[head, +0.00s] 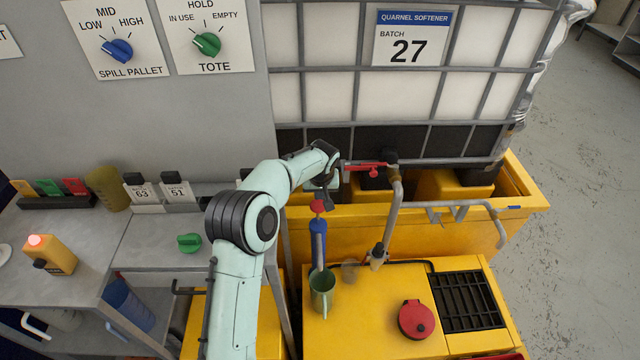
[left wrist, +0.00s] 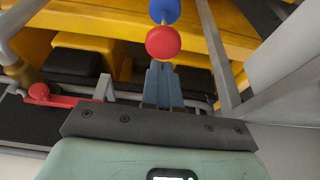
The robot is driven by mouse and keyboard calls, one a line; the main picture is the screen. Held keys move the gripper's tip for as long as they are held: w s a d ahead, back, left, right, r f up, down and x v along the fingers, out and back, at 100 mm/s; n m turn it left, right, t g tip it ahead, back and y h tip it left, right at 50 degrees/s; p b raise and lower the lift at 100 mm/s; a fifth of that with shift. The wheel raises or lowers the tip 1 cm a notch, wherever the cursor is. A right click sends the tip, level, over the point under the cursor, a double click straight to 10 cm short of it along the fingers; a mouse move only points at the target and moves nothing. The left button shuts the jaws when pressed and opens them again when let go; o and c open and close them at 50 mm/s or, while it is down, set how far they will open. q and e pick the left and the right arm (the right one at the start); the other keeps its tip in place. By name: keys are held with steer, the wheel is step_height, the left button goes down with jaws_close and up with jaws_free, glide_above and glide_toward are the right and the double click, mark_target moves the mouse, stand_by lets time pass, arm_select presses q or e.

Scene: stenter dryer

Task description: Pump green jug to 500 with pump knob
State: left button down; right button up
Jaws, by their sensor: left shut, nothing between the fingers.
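The green jug (head: 322,296) stands on the yellow deck, under a blue hand pump (head: 318,246). The pump's round red knob (head: 317,207) tops the pump. It also shows in the left wrist view (left wrist: 163,42), with part of the blue pump body beyond it. My left gripper (head: 326,203) is shut and empty, right by the red knob. In the left wrist view its fingertips (left wrist: 160,68) reach to the knob's edge; I cannot tell whether they touch it. The jug's fill level cannot be read. My right gripper is not in view.
A red-handled valve (head: 368,168) and grey pipe (head: 394,205) stand right of the gripper. The yellow deck holds a red round cap (head: 416,319) and a black grate (head: 466,300). The caged white tank (head: 330,60) rises behind. A grey bench (head: 140,245) is at left.

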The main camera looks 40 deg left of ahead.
mark_target(318, 220)
arm_select(q)
steer(key=shift+s+d+x, duration=0.15)
steer(key=shift+x, duration=0.75)
steer(key=shift+s+d+x, duration=0.1)
steer(key=shift+s+x, duration=0.1)
steer(key=shift+x, duration=0.7)
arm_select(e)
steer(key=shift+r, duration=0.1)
arm_select(q)
steer(key=shift+f, duration=0.15)
steer(key=f+b, duration=0.1)
steer(key=f, duration=0.3)
steer(key=f+b, duration=0.2)
steer(key=f, duration=0.2)
steer(key=shift+s, duration=0.25)
steer(key=shift+d+r, duration=0.1)
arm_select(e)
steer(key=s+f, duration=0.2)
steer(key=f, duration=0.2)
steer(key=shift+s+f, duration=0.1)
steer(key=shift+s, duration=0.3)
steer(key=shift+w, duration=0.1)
